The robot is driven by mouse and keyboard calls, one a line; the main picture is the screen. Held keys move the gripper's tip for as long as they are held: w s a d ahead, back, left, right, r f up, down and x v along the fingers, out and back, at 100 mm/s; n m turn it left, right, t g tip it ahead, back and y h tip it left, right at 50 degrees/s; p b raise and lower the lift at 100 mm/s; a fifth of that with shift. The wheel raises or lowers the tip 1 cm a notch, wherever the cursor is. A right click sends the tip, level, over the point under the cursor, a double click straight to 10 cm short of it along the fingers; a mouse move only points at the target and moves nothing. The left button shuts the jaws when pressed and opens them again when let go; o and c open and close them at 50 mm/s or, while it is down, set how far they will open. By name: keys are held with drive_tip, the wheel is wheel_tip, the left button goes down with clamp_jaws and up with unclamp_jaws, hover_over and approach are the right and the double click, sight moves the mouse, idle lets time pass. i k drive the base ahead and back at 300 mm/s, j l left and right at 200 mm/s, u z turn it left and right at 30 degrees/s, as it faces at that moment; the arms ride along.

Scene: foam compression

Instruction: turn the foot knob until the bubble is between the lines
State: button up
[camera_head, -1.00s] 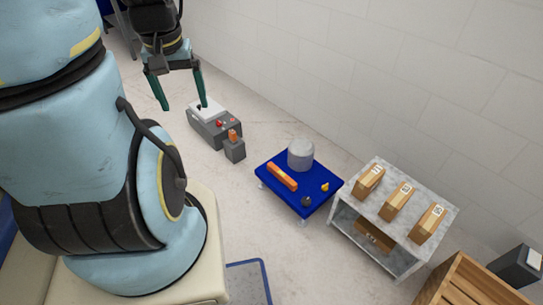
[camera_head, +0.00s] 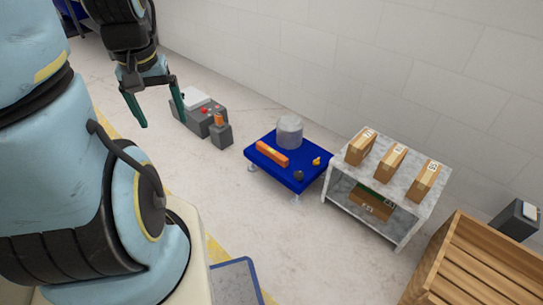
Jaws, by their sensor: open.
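A low blue platform (camera_head: 292,179) stands on small feet on the floor. An orange bar that looks like a level (camera_head: 267,153) lies on its left part; its bubble and lines are too small to make out. A grey cylinder (camera_head: 289,132) stands at its back. A dark round knob (camera_head: 298,176) is near its front corner, with a small yellow piece (camera_head: 316,161) to the right of it. I cannot tell which part is the foot knob. My gripper (camera_head: 161,112) is open and empty, above the floor to the left of the platform, well apart from it.
A grey control box (camera_head: 201,120) with red buttons and a small grey block (camera_head: 221,136) stand left of the platform. A grey metal table (camera_head: 390,190) with several cartons stands right. A wooden crate (camera_head: 475,265) is at the lower right. Floor in front of the platform is clear.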

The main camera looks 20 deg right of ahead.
sight(298, 175)
drive_tip(key=i+l+u, duration=0.3)
drive_tip(key=i+l, duration=0.15)
drive_tip(key=l, duration=0.25)
drive_tip(key=i+l+u, duration=0.2)
drive_tip(key=l, duration=0.2)
